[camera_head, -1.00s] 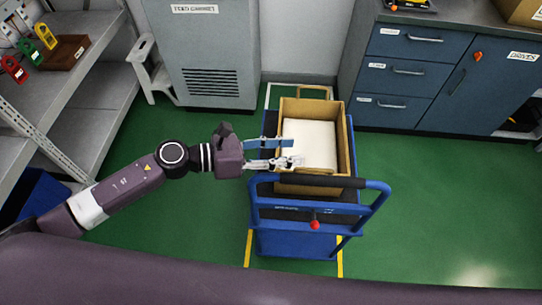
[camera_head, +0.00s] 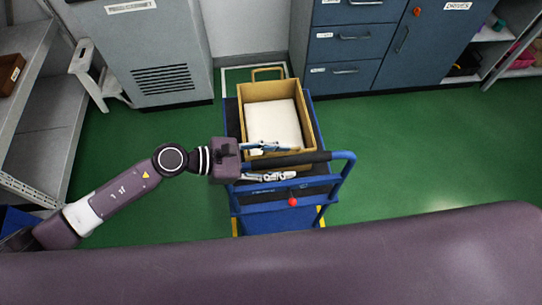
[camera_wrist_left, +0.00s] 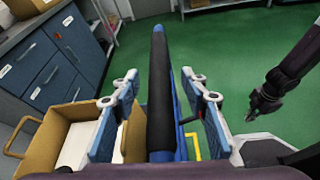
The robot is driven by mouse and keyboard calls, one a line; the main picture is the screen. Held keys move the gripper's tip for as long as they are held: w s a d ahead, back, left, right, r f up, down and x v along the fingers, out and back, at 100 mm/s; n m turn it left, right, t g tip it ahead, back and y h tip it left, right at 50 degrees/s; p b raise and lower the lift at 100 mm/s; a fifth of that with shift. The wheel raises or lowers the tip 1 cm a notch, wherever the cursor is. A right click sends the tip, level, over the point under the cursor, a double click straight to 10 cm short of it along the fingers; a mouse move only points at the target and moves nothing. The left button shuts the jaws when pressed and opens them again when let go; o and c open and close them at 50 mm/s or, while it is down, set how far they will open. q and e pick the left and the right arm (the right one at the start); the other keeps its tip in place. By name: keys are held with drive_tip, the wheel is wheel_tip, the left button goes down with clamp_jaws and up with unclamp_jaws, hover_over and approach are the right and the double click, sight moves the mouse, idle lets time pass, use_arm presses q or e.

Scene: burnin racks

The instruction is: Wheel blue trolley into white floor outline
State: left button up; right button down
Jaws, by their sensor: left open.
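The blue trolley (camera_head: 272,222) stands on the green floor, carrying an open cardboard box (camera_head: 241,103) with white contents. Its push handle has a black grip (camera_head: 305,158). My left gripper (camera_head: 268,162) is at the left part of the handle, one finger on each side of the bar. In the left wrist view the black grip (camera_wrist_left: 160,95) runs between the open, apart fingers. The white floor outline (camera_head: 224,82) shows beyond the trolley, partly hidden by it. My right gripper (camera_wrist_left: 266,103) shows in the left wrist view, away from the handle; its jaw state is unclear.
A grey cabinet (camera_head: 160,60) and small white step stool (camera_head: 95,75) stand left of the outline. Blue drawers (camera_head: 345,47) stand to its right. Grey shelves (camera_head: 45,125) line the left side. Green floor (camera_head: 420,140) is clear on the right.

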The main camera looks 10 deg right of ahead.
use_arm(q)
drive_tip(key=shift+c, duration=0.2)
clamp_jaws()
drive_tip(key=shift+w, duration=0.15)
use_arm(e)
drive_tip(key=shift+f, duration=0.1)
